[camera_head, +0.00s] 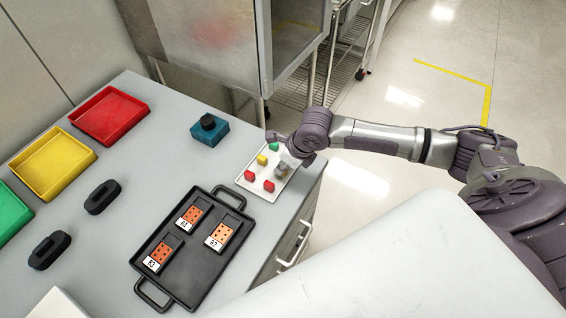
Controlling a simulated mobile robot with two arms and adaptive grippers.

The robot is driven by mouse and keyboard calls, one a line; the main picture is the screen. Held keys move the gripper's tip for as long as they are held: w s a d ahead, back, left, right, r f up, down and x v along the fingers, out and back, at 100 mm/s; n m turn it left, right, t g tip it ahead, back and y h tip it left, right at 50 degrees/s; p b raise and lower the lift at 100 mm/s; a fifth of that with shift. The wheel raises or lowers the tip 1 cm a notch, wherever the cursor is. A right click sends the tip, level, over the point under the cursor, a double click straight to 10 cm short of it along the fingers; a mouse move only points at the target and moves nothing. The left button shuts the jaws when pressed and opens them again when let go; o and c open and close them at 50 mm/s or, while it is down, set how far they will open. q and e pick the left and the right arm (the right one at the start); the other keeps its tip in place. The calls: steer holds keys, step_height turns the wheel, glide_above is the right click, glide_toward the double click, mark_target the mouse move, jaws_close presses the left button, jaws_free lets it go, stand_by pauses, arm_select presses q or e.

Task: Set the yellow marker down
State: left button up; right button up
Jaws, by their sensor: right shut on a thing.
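My right gripper (287,161) is over the right side of a white marker tray (253,189) near the table's far right corner. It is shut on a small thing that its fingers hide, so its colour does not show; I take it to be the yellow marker. A yellow marker (262,160) shows on the tray just left of the gripper. A green marker (273,147) is behind it, and red markers (269,186) are in front. Whether the held thing touches the tray cannot be told. My left gripper is not in view.
A black tray (190,277) holds orange boards. A blue block with a black knob (209,129) stands behind. Red (110,116), yellow (54,164) and green (9,213) bins line the left. Two black objects (102,197) lie between. A metal cabinet (215,45) rises behind the table.

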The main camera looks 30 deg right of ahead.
steer(key=o, duration=0.7)
steer(key=shift+o, duration=0.2)
steer(key=v, duration=1.2)
